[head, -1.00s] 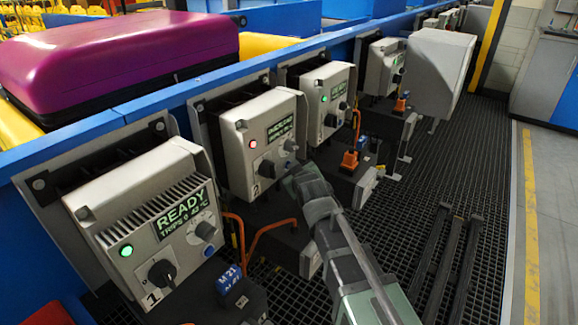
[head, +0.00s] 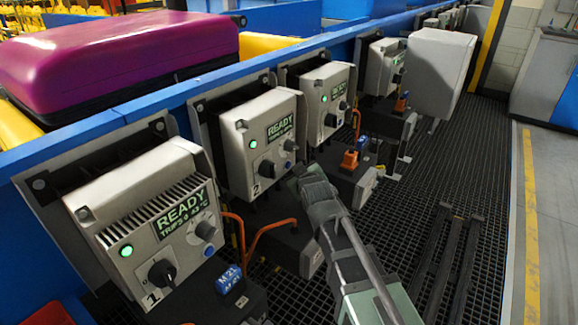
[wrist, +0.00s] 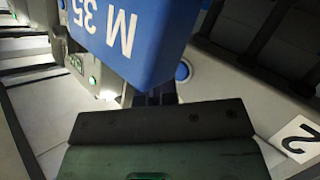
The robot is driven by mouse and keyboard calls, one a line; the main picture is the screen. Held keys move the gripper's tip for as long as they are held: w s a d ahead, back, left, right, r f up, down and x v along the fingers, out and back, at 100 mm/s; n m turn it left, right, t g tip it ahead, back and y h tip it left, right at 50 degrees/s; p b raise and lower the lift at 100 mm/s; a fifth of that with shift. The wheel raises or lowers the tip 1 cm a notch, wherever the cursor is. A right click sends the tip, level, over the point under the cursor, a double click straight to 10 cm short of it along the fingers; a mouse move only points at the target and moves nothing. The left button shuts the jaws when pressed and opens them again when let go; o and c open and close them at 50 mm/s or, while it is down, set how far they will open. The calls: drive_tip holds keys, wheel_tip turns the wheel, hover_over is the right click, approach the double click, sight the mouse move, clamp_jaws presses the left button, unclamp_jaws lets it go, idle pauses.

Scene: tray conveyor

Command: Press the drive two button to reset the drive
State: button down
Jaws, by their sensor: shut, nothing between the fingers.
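Drive two (head: 236,156) is the pale grey box marked 2, second from the front in the head view. Its lamp (head: 252,144) is green and its display (head: 279,128) reads READY. Its blue button (head: 289,165) shows at the lower right of its face, just above my gripper tip. My gripper (head: 293,180) is shut and empty, close by the button with a small gap. In the wrist view the round blue button (wrist: 183,71) lies just beyond the dark fingertips (wrist: 154,92), and the 2 plate (wrist: 297,138) is at right.
Drive one (head: 140,215) stands in front with a green lamp and READY. Drive three (head: 325,95) stands behind, also green. A blue M 35 tag (wrist: 135,35) fills the upper wrist view, near the fingers. A purple suitcase (head: 120,60) lies on the conveyor. Open grating (head: 455,165) is at right.

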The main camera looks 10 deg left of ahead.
drive_tip(key=shift+s+d, duration=0.4)
drive_tip(key=shift+d, duration=0.35)
drive_tip(key=shift+s+d, duration=0.4)
drive_tip(key=shift+d, duration=0.3)
drive_tip(key=shift+s+d, duration=0.4)
drive_tip(key=shift+d, duration=0.35)
